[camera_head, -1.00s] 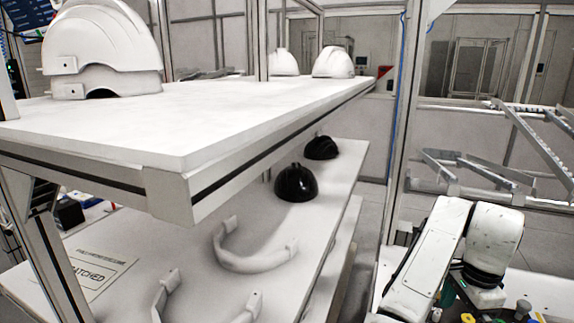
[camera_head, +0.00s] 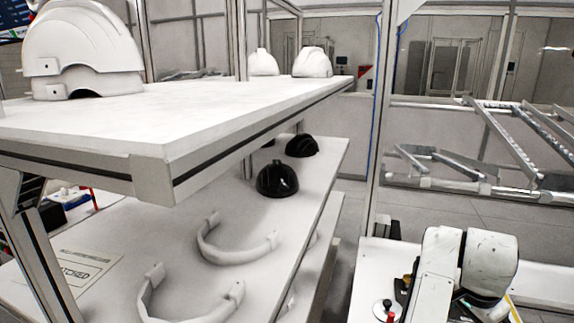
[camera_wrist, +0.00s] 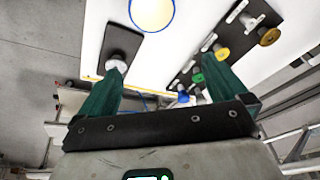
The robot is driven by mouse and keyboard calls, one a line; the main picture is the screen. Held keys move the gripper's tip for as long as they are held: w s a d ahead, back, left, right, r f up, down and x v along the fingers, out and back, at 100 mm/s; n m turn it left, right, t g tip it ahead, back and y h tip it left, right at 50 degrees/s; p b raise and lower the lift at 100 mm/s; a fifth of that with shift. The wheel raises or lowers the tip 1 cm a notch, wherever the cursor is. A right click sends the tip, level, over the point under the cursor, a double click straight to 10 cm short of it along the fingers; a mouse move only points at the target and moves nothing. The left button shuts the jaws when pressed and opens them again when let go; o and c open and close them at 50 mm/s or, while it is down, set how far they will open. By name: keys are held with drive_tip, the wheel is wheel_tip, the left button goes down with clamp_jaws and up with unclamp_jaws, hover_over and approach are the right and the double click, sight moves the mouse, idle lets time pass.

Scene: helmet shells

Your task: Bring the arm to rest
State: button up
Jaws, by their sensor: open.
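My gripper (camera_wrist: 160,82) shows in the wrist view with its two green fingers spread wide apart. Nothing is held between them. Beyond the fingers is a white board or worktop (camera_wrist: 108,22) with small knobs on it. In the head view my white arm (camera_head: 462,265) is folded at the lower right, clear of the shelves. My gripper is not visible in the head view.
White helmet shells (camera_head: 85,50) sit on top; black shells (camera_head: 278,180) and white curved bands (camera_head: 235,250) lie below. A metal frame (camera_head: 440,170) stands at right. Floor (camera_head: 345,225) shows between shelf and arm.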

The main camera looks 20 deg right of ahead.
drive_tip(key=s+a+f+n+t, duration=0.1)
drive_tip(key=a+f+n, duration=0.1)
drive_tip(key=n, duration=0.1)
drive_tip(key=s+a+f+n+t+h, duration=0.1)
drive_tip(key=s+f+n, duration=0.1)
drive_tip(key=n, duration=0.1)
drive_tip(key=s+a+f+n+t, duration=0.1)
drive_tip(key=a+f+n, duration=0.1)
drive_tip(key=n, duration=0.1)
drive_tip(key=shift+s+a+f+n, duration=0.2)
drive_tip(key=shift+s+a+n, duration=0.1)
drive_tip(key=shift+a+n, duration=0.1)
drive_tip(key=s+a+f+n+t+y, duration=0.1)
drive_tip(key=s+a+f+n+y, duration=0.2)
drive_tip(key=a, duration=0.4)
drive_tip(key=s+a+f+n+y, duration=0.1)
drive_tip(key=s+a+f+n, duration=0.3)
drive_tip(key=a, duration=0.4)
drive_tip(key=s+d+f+g, duration=0.1)
drive_tip(key=s+f+g, duration=0.3)
drive_tip(key=s, duration=0.8)
drive_tip(key=shift+f, duration=0.5)
